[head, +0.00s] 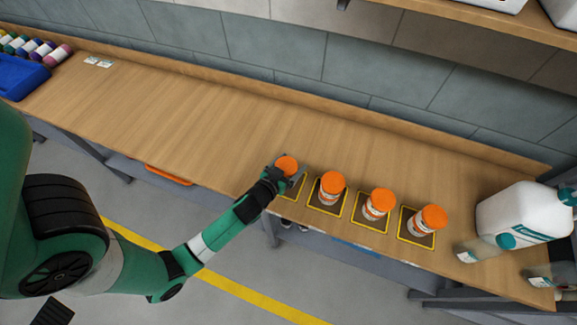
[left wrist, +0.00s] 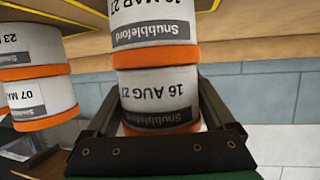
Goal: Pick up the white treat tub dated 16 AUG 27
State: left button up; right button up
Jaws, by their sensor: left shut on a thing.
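The left wrist view is upside down. The white treat tub dated 16 AUG 27 (left wrist: 160,90) has an orange lid and sits on top of another white tub, whose label reads something like 19 MAR (left wrist: 153,22). No gap shows between the two. My left gripper (head: 284,173) has a finger on each side of the 16 AUG 27 tub and is shut on it. In the head view its orange lid (head: 287,163) shows between the fingers, and the rest is hidden. My right gripper is not in view.
Several more tub stacks stand on dark yellow-edged mats to the right, the nearest stack (head: 332,184) close beside my gripper. A large white jug (head: 522,215) is at the right end.

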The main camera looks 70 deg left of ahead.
aim_at(291, 160)
pick_arm(q)
jog(key=shift+r+p, duration=0.3)
jog(key=shift+r, duration=0.3)
notch_tip(291, 160, up, 3)
jog(key=shift+s+d+f+p, duration=0.1)
jog(key=shift+d+p, duration=0.05)
jog(key=shift+p, duration=0.45)
jog(key=d+r, duration=0.1)
jog(key=s+d+r, duration=0.1)
jog(key=r, duration=0.1)
jog(key=s+d+r+p, duration=0.1)
jog(key=shift+s+d+r, duration=0.1)
jog(key=shift+d+r, duration=0.1)
jog(key=shift+r, duration=0.1)
jog(key=s+d+r+p, duration=0.4)
jog(key=s+d+p, duration=0.1)
jog(key=d+p, duration=0.1)
jog(key=shift+s+d+r, duration=0.2)
jog(key=shift+s+d, duration=0.2)
jog(key=shift+d, duration=0.4)
